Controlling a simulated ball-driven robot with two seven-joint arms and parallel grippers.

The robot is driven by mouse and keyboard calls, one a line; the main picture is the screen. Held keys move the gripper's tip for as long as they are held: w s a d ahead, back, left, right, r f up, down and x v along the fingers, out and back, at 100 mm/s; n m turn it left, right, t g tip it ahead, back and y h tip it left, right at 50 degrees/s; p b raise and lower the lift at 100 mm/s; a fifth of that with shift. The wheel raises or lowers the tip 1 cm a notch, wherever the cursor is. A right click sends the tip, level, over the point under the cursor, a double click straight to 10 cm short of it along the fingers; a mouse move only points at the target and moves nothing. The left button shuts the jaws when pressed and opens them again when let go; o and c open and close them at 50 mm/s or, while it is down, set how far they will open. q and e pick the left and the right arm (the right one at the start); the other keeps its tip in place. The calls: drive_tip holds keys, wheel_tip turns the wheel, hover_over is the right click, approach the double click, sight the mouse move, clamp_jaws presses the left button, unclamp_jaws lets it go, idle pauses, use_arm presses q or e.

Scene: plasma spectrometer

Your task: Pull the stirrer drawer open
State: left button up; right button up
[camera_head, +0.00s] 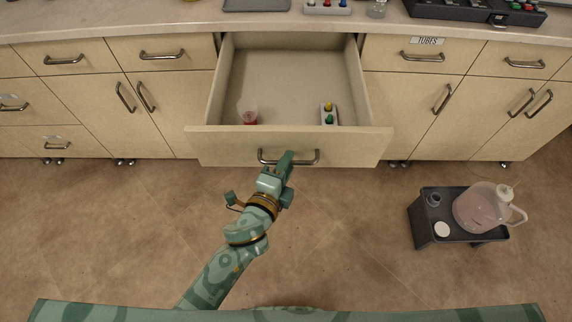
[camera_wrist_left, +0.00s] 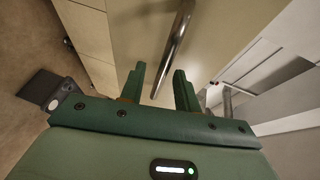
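The stirrer drawer (camera_head: 220,146) stands pulled out from the cabinet, with its inside showing. Its dark metal bar handle (camera_head: 306,158) is on the front panel. In the left wrist view, the two green fingers of my left gripper (camera_wrist_left: 160,88) are apart. The handle (camera_wrist_left: 174,42) runs down to the space between them, with gaps visible beside it. I cannot tell whether a finger touches it. My right gripper is not in view.
A beaker (camera_head: 248,112) with red at its base and a small block (camera_head: 328,114) with coloured caps are in the drawer. A dark cart (camera_head: 424,224) with a large jug (camera_head: 484,208) stands at right. The floor (camera_head: 120,220) at left is clear.

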use_arm(q)
drive_tip(key=shift+s, duration=0.1)
drive_tip(key=v, duration=1.6)
drive_tip(key=shift+p, duration=0.45)
drive_tip(key=shift+r, duration=0.1)
